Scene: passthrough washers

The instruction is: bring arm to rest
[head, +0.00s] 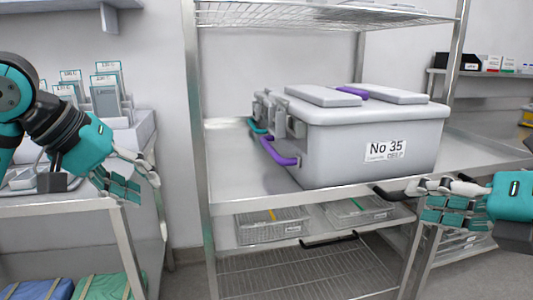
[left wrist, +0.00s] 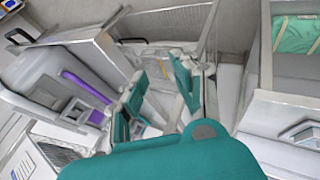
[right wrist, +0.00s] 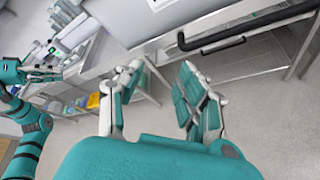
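My left gripper (head: 146,184) hangs in the air at the left, between the side table and the rack. In the left wrist view its fingers (left wrist: 160,74) are apart with nothing between them. My right gripper (head: 424,204) is at the right, in front of the rack's front edge. In the right wrist view its fingers (right wrist: 160,72) are apart and empty. A grey lidded box labelled No 35 (head: 340,158) stands on the rack's middle shelf, apart from both grippers. Its purple handle (head: 278,152) shows, also in the left wrist view (left wrist: 85,88).
The metal rack (head: 195,120) has wire baskets (head: 272,227) on a lower shelf and black handles at its front. The left side table (head: 50,207) holds packets in a holder, with blue and green bundles below. A back shelf (head: 490,72) holds small boxes. Floor shows at the right.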

